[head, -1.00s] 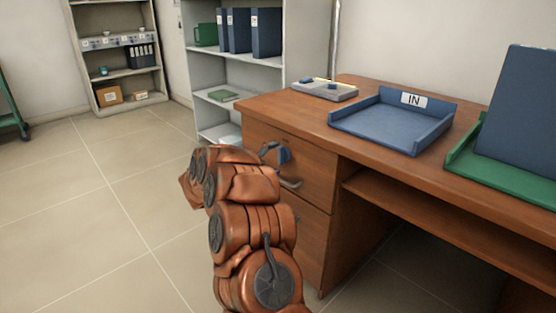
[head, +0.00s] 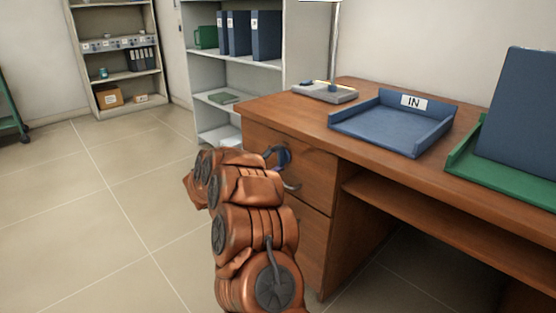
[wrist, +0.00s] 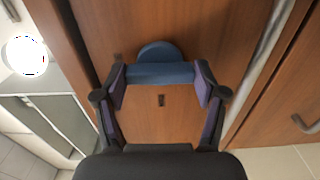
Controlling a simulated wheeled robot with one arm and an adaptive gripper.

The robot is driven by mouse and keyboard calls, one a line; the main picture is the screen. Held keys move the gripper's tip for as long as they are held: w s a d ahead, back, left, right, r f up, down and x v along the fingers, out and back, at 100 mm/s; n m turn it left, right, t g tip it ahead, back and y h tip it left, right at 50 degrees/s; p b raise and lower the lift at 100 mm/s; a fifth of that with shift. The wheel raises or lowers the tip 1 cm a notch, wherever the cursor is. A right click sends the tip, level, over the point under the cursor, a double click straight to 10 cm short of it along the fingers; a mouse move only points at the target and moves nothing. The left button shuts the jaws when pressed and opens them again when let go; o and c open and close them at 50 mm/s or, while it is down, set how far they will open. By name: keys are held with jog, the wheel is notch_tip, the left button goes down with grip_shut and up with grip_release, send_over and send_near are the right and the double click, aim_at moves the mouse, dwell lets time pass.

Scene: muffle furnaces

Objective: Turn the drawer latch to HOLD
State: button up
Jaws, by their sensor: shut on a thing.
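The blue drawer latch (wrist: 160,74) sits on the brown wooden drawer front (wrist: 140,110), with a rounded part behind a straight bar. My gripper (wrist: 161,77) has a finger at each end of the bar and is shut on it. In the head view the latch (head: 284,157) shows only in part beside my gripper (head: 275,157), at the upper part of the desk's drawer front. A small dark slot or mark (wrist: 161,100) lies on the wood near the latch. No HOLD marking is readable.
The desk top holds a blue IN tray (head: 385,138), a green tray (head: 470,160) and a grey flat item (head: 325,94). A drawer handle (head: 292,186) sits just below the latch. Shelves (head: 235,75) stand behind.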

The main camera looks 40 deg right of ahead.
jog(key=shift+r+n+p, duration=0.15)
jog(key=shift+n+p, duration=0.25)
jog(key=shift+p, duration=0.5)
jog(key=n+p, duration=0.3)
jog(key=shift+r, duration=0.1)
jog(key=n+p, duration=0.4)
jog(key=p, duration=0.2)
jog(key=n+p, duration=0.4)
jog(key=shift+n+p, duration=0.3)
jog(key=shift+n, duration=0.1)
jog(key=n+p, duration=0.2)
jog(key=n, duration=0.1)
jog(key=n+p, duration=0.1)
jog(key=n, duration=0.1)
jog(key=shift+f, duration=0.25)
jog(key=shift+n, duration=0.3)
